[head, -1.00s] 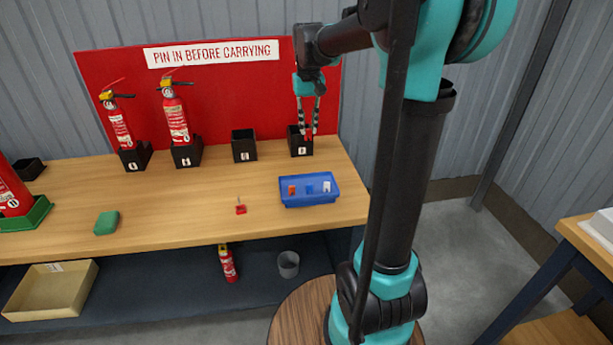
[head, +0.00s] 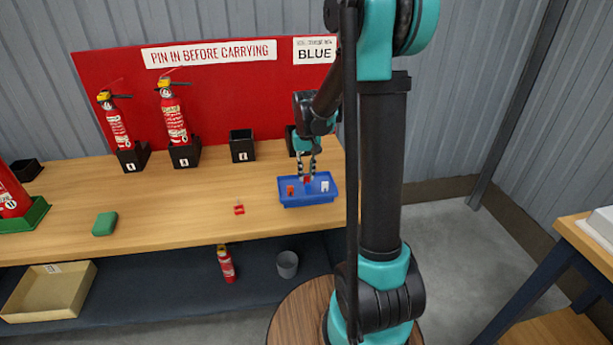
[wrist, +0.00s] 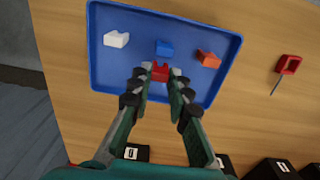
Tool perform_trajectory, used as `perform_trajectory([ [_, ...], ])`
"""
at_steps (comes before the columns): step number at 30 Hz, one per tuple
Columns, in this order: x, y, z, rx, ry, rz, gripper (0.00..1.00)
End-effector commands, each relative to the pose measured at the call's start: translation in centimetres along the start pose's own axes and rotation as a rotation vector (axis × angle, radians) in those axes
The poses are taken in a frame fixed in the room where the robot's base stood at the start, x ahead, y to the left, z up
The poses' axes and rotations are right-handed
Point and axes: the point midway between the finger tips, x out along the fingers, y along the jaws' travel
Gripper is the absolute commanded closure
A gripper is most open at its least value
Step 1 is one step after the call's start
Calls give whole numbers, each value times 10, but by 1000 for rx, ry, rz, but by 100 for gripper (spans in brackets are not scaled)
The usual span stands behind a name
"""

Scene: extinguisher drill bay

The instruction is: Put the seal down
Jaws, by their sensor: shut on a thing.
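My gripper (head: 307,174) is shut on a small red seal (wrist: 160,72), and points down over the blue tray (head: 308,202). In the wrist view the seal sits between the fingertips (wrist: 160,84), over the tray's near side (wrist: 122,72). I cannot tell whether it touches the tray floor. The tray holds a white seal (wrist: 116,39), a blue seal (wrist: 165,49) and an orange seal (wrist: 208,59), all apart from the held one.
A red piece with a thin pin (wrist: 289,65) lies on the bench beside the tray. A green block (head: 105,223) lies farther left. Extinguishers (head: 172,118) stand in black holders at the back, with an empty holder (head: 242,147) nearby. A sign (head: 314,50) reads BLUE.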

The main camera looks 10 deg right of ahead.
Motion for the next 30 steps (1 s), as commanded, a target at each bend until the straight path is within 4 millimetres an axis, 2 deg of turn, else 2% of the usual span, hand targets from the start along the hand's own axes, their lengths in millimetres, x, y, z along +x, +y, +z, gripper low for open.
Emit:
perform_trajectory([
  [4, 13, 0, 0, 0, 0, 0, 100],
  [15, 16, 0, 0, 0, 0, 0, 100],
  [16, 15, 0, 0, 0, 0, 0, 79],
  [20, 15, 0, 0, 0, 0, 0, 63],
  [30, 13, 0, 0, 0, 0, 0, 62],
])
